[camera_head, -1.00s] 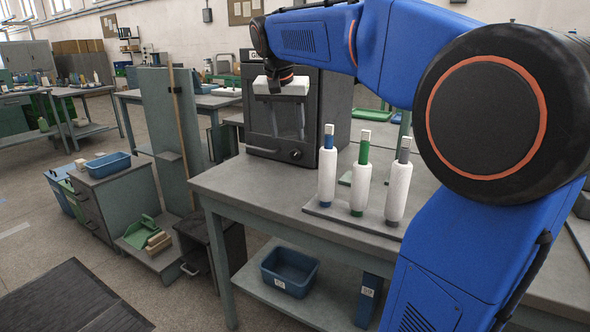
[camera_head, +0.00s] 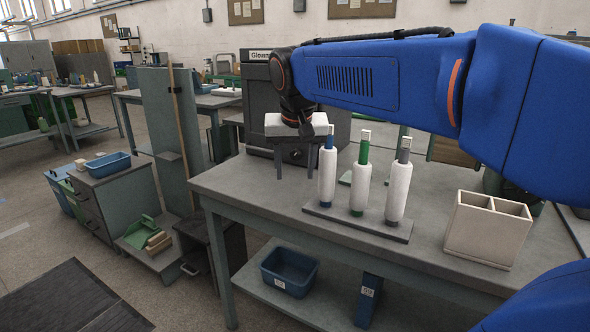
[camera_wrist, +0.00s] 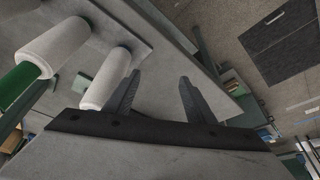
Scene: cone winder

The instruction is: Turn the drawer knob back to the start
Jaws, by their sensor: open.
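A dark box-shaped cabinet (camera_head: 340,120) with a label on top stands at the back of the bench. A round dark knob (camera_head: 296,154) is low on its front, partly hidden behind my gripper. I cannot tell its turn angle. My gripper (camera_head: 295,172) is open and empty, fingers pointing down in front of the cabinet, apparently short of the knob. In the wrist view my gripper (camera_wrist: 160,80) has its two fingers apart over the bench edge, with nothing between them. The knob is not visible in that view.
Several white yarn cones stand on a grey board (camera_head: 380,229) right of my gripper; a white cone (camera_wrist: 106,80) is close beside one finger in the wrist view. A beige divided box (camera_head: 487,230) is at the right. The bench (camera_head: 255,200) is bare at front left.

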